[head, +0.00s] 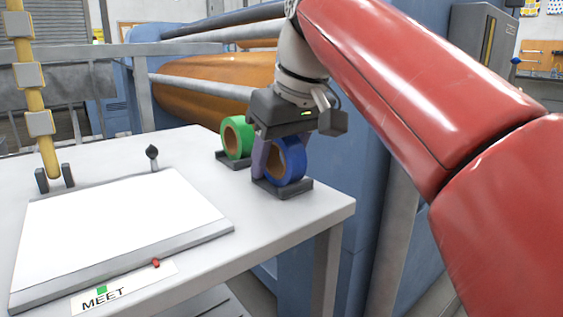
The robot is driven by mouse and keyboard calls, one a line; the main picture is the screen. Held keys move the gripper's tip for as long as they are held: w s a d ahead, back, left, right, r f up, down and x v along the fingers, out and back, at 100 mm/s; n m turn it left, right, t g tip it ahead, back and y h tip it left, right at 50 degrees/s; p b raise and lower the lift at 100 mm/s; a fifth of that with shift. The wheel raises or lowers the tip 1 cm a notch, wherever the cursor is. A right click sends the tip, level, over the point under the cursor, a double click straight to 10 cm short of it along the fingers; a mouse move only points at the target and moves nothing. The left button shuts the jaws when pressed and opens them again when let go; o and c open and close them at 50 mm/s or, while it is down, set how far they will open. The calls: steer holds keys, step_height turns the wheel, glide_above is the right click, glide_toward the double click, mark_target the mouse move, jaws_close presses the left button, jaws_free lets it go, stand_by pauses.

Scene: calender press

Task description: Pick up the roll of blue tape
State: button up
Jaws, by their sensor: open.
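The roll of blue tape (291,160) stands upright in a dark holder (283,190) near the right edge of the white table. My gripper (280,158) points down over it from above. One finger shows at the left side of the roll; the other finger is hidden. The jaws are open, and I cannot tell whether they touch the tape. A roll of green tape (236,138) stands upright in its own holder just behind and to the left.
The white table (190,160) carries a large white pad (115,230) and a dark-knobbed pin (153,155). The blue press with orange rollers (200,85) is behind. My red arm fills the right.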

steer(key=shift+c, duration=0.3)
steer(key=c, duration=1)
steer(key=shift+r, duration=0.1)
step_height(320, 180, up, 8)
steer(key=shift+w+f+p, duration=0.1)
steer(key=shift+p, duration=1)
steer(key=shift+r, duration=1.05)
